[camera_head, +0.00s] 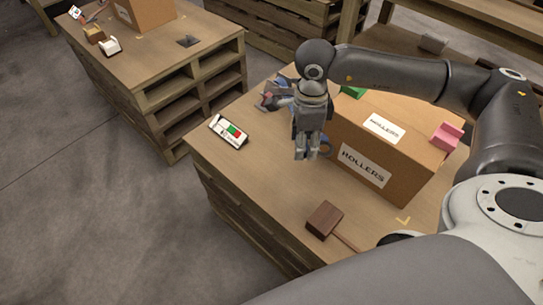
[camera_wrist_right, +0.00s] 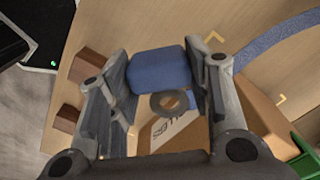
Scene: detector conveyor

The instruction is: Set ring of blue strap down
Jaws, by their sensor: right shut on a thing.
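My right gripper (camera_head: 306,156) points down over the near pallet table, beside the left end of the cardboard box. A little blue of the ring also shows beside the gripper in the head view (camera_head: 325,148). Most of the ring is hidden by the gripper there. I cannot tell whether the ring touches the tabletop. My left gripper is not in view.
The box labelled ROLLERS (camera_head: 395,160) stands right of the gripper, with a pink item (camera_head: 447,137) on it. A mallet (camera_head: 324,219) lies in front. A device with red and green buttons (camera_head: 229,132) lies at left. Tabletop between device and mallet is clear.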

